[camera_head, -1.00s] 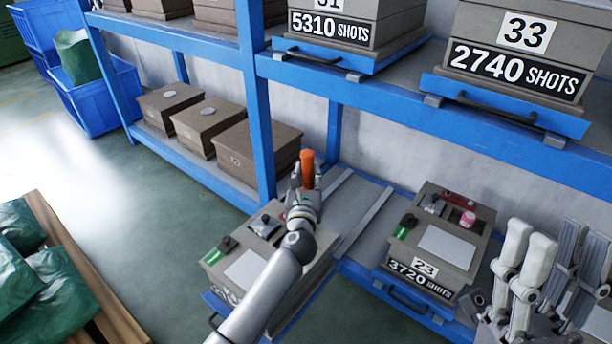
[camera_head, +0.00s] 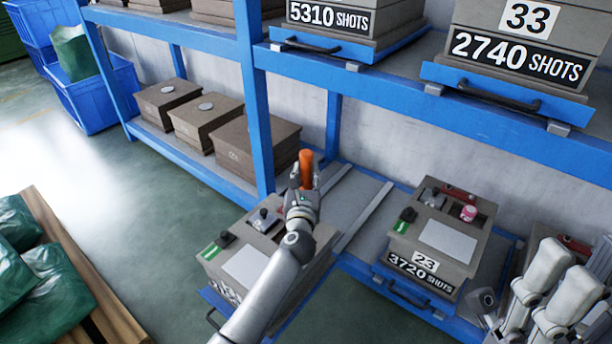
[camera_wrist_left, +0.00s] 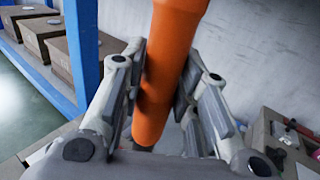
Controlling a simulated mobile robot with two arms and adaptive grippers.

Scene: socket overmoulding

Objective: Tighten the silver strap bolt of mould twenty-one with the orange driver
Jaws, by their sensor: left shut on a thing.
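My left gripper (camera_head: 303,192) is shut on the orange driver (camera_head: 306,166), held upright over the back of the left mould. My right gripper (camera_head: 560,290) is at the lower right, partly cut off.
Mould 23 (camera_head: 440,243) stands to the right, with a pink-topped part and a red part on top. Mould 33 (camera_head: 520,40) is on the shelf above. The blue shelf post (camera_head: 257,110) stands close behind my left gripper. Green bags lie at the lower left.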

